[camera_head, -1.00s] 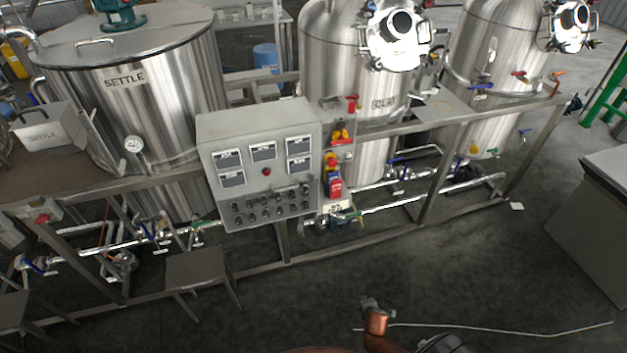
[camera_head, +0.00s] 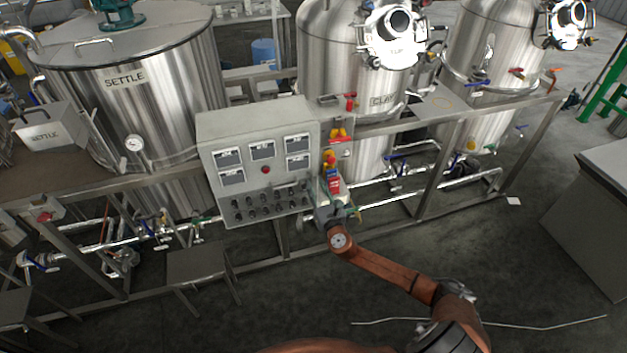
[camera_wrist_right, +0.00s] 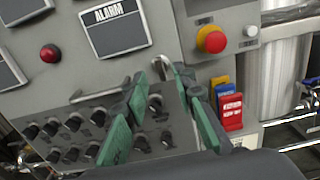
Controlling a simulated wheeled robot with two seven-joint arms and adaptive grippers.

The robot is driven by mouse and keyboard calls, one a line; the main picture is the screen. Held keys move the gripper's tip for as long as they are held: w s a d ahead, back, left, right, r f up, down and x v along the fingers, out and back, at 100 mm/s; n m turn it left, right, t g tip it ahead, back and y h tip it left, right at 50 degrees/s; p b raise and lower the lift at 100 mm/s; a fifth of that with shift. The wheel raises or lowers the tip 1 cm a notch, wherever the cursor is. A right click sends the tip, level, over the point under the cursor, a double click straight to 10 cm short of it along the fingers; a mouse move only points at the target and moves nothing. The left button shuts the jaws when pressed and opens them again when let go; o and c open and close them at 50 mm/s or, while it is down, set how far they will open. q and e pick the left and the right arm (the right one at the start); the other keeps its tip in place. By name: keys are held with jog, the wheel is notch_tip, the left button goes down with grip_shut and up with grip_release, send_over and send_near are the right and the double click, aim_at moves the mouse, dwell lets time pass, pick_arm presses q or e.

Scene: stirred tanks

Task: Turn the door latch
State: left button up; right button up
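The grey control cabinet (camera_head: 258,115) carries gauges, a red lamp and rows of dark knobs on its front. In the right wrist view, a small curved metal piece (camera_wrist_right: 165,68) that looks like the door latch stands at the cabinet front, just beyond and between my right fingertips. My right gripper (camera_wrist_right: 168,90) is open, with its green-padded fingers apart and nothing between them. In the head view, my right gripper (camera_head: 329,198) is at the cabinet's lower right corner, and the latch cannot be made out there. My left gripper is not in view.
A red emergency button (camera_wrist_right: 211,40) and red, blue and yellow tags (camera_wrist_right: 231,105) are close to the right of the gripper. A bar handle (camera_wrist_right: 97,94) is on its left. Pipes and a metal frame (camera_head: 440,170) run beside the cabinet. The floor in front is open.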

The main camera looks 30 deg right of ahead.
aim_at(312, 176)
jog(key=shift+x, duration=1.25)
jog(key=shift+w+d, duration=0.1)
jog(key=shift+w, duration=0.4)
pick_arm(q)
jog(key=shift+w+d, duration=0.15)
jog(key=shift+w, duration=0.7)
pick_arm(e)
jog(key=shift+c, duration=0.6)
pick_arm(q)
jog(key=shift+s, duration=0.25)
pick_arm(e)
grip_shut()
